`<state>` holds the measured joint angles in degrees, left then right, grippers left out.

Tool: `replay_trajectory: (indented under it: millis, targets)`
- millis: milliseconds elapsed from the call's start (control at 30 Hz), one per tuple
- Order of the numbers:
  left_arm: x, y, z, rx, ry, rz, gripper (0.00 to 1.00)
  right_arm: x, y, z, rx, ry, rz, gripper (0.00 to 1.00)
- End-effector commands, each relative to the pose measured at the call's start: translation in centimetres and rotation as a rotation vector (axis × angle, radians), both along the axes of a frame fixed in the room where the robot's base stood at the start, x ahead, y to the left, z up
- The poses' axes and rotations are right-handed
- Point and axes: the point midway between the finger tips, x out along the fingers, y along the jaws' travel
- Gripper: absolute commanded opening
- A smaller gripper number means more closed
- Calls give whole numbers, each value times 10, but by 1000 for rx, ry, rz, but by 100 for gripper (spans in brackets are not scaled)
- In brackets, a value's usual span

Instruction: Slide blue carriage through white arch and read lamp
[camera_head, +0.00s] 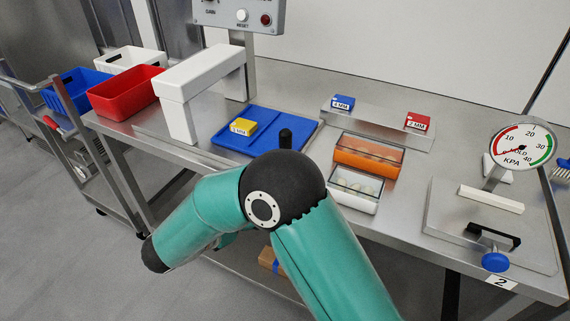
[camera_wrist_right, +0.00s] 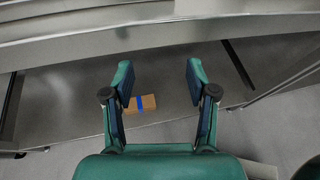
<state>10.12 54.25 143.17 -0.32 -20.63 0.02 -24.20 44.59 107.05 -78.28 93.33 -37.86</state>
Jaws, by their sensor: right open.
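The blue carriage (camera_head: 229,140) is a flat blue plate on the steel table, right of the white arch (camera_head: 205,77). A yellow "1 MM" block (camera_head: 243,127) sits on it. A black knob (camera_head: 285,138) stands at its right part, partly behind my arm. The grey panel (camera_head: 226,12) above has a white round part (camera_head: 242,15) marked RESET and a dark red round one (camera_head: 266,19); I cannot tell which is the lamp. In the wrist view my right gripper (camera_wrist_right: 158,75) is open and empty, below the tabletop edge. My left gripper is not in view.
A red bin (camera_head: 125,93) stands left of the arch. Blue "4 MM" (camera_head: 343,103) and red "2 MM" (camera_head: 417,122) blocks sit on a raised bar. An orange case (camera_head: 368,156), a white tray (camera_head: 355,190) and a gauge (camera_head: 522,145) stand right. A cardboard box (camera_wrist_right: 140,104) lies below.

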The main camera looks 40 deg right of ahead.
Motion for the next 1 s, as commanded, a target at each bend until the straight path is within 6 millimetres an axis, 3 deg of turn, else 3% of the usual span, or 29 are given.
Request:
replay_trajectory:
  millis: [33,133,200,300,567,1000]
  targets:
    - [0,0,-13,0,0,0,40,9,6,21,-88,-50,24,58]
    - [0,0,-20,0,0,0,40,17,14,67,-234,-126,40,58]
    - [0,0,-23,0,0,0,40,17,19,88,-298,-162,37,58]
    - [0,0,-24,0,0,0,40,16,21,105,-343,-189,32,58]
    - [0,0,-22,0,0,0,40,23,-5,108,-351,-192,27,58]
    - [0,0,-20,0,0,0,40,48,-95,107,-349,-190,25,58]
